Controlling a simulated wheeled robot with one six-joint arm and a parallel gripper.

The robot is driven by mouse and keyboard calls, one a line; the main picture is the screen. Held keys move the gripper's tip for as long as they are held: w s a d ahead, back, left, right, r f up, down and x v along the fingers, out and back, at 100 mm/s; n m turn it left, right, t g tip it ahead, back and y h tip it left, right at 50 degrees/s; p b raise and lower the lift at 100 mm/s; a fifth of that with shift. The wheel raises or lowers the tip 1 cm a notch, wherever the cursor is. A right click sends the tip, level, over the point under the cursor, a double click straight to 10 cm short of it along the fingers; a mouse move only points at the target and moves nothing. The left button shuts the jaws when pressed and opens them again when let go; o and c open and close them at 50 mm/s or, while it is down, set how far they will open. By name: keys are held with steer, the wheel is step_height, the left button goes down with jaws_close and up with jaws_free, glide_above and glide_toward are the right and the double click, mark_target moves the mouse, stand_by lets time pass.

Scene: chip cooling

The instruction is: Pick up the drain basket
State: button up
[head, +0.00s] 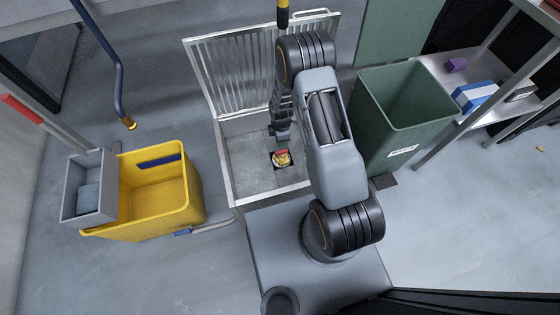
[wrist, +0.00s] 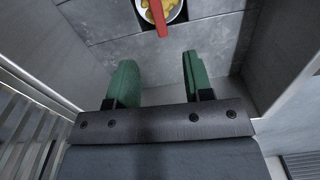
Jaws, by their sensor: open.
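The drain basket (head: 283,158) is a small round basket with a red handle and yellow bits inside. It sits in a dark square drain hole in the grey tiled floor of the sunken basin (head: 237,165). In the wrist view only part of the basket (wrist: 172,14) shows at the top edge, with its red handle crossing it. My gripper (wrist: 158,72) has two green fingers spread apart with nothing between them. It points down into the basin, close to the basket and apart from it in the wrist view.
A slatted metal grate (head: 240,75) stands raised at the basin's back. A yellow mop bucket (head: 155,200) with a grey box (head: 88,190) stands left. A green bin (head: 403,110) stands close on the right, before a metal shelf (head: 480,75). The basin walls flank my gripper.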

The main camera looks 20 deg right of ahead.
mark_target(281, 151)
steer(key=shift+n, duration=0.3)
step_height(281, 151, down, 8)
steer(key=b, duration=0.3)
steer(key=shift+f, duration=0.25)
steer(key=shift+d+f+b, duration=0.15)
steer(key=shift+f+b, duration=1.25)
steer(key=shift+f, duration=1.3)
jaws_close()
